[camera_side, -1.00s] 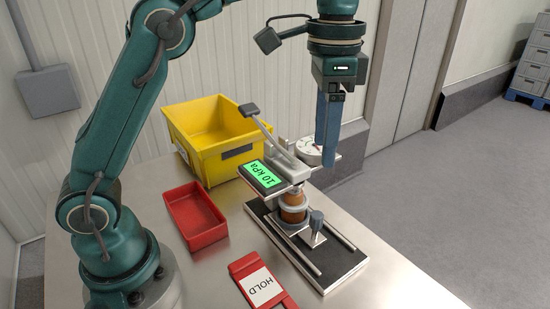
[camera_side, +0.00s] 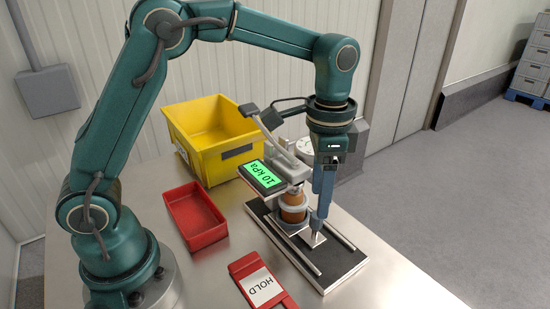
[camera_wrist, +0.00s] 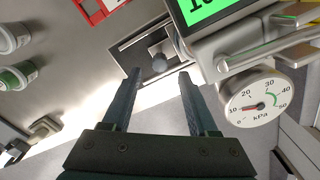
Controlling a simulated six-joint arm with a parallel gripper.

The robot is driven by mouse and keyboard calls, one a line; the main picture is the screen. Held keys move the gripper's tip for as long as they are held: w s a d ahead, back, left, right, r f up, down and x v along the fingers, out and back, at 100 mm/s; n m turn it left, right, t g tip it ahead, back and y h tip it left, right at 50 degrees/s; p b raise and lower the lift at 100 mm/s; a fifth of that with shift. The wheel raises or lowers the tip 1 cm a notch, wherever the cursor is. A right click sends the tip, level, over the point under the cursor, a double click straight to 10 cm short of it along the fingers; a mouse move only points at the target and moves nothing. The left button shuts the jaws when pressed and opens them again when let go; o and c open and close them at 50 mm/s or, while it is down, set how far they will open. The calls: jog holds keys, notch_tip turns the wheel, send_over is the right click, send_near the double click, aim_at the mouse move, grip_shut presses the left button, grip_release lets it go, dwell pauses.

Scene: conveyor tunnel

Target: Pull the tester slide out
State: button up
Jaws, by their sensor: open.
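The tester stands on a dark base with two silver rails. Its green display (camera_side: 262,178) reads 10 kPa. The slide (camera_side: 302,238) is a silver plate on the rails with an upright grey knob; the knob (camera_wrist: 159,63) shows clearly in the wrist view. An orange-brown round piece (camera_side: 292,214) sits on the slide under the tester head. My gripper (camera_side: 317,224) is open and points down at the knob, its fingers covering most of it in the side view. In the wrist view my fingertips (camera_wrist: 159,74) lie to either side of the knob; contact cannot be told.
A round gauge (camera_wrist: 258,98) and the tester's lever (camera_side: 268,130) are close to my gripper. A yellow bin (camera_side: 190,145), a red tray (camera_side: 181,218) and a red HOLD tag (camera_side: 247,264) lie left of the tester. White-and-green cups (camera_wrist: 15,76) show in the wrist view.

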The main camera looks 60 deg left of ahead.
jog(key=shift+f, duration=2.45)
grip_shut()
jog(key=shift+r, duration=0.1)
